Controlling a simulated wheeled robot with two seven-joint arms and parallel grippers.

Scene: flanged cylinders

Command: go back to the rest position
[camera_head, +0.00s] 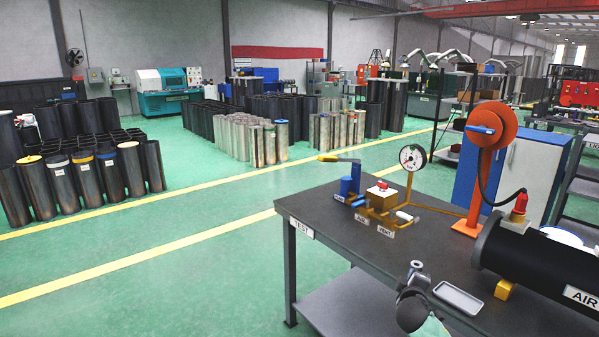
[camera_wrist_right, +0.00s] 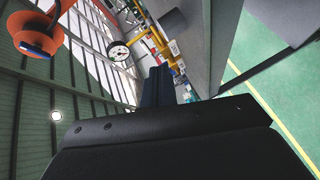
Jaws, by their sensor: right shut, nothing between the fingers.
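My right gripper (camera_wrist_right: 158,80) shows in the right wrist view with its dark fingers together and nothing between them. In the head view, a grey and black part of my right arm (camera_head: 412,306) is at the bottom, in front of the dark test table (camera_head: 350,234). I cannot tell from the picture whether it touches the table. My left gripper is in neither view.
The table holds a pressure gauge (camera_head: 412,157), an orange stand (camera_head: 490,135), a small tray (camera_head: 458,298) and a black cylinder marked AIR (camera_head: 535,262). Several flanged cylinders (camera_head: 90,180) stand at the left. The green floor (camera_head: 180,255) between is clear.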

